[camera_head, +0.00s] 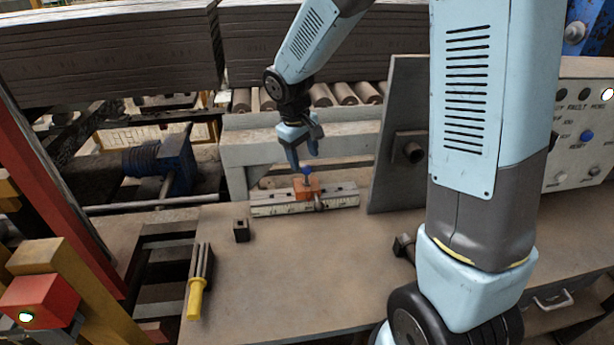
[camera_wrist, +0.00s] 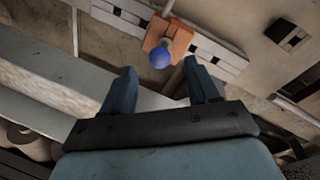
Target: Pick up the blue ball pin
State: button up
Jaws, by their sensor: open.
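The blue ball pin has a round blue head (camera_wrist: 160,58) and a short stem, and stands upright in an orange block (camera_head: 309,188) on a white rail. In the wrist view the orange block (camera_wrist: 178,36) shows around and behind the ball. My gripper (camera_head: 305,164) is open just above the block in the head view, with the blue ball (camera_head: 307,171) right at its fingertips. In the wrist view the ball lies a little beyond the gap between my fingertips (camera_wrist: 161,80), and nothing is held.
The white rail (camera_head: 337,197) lies on the workbench. A grey upright plate (camera_head: 398,135) with a short tube stands to its right. A small dark hollow block (camera_head: 241,230) and a yellow-handled tool (camera_head: 196,297) lie nearer. The bench middle (camera_head: 300,265) is clear.

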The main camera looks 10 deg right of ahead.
aim_at(306, 166)
jog(key=shift+w+d+f, duration=0.1)
jog(key=shift+d+f, duration=0.05)
jog(key=shift+f, duration=0.75)
jog(key=shift+w+d+f, duration=0.1)
jog(key=shift+d+f, duration=0.1)
jog(key=shift+f, duration=0.75)
jog(key=shift+w+d+f, duration=0.1)
jog(key=shift+d+f, duration=0.05)
jog(key=shift+f, duration=0.75)
jog(key=shift+s, duration=0.1)
jog(key=c, duration=1.1)
grip_shut()
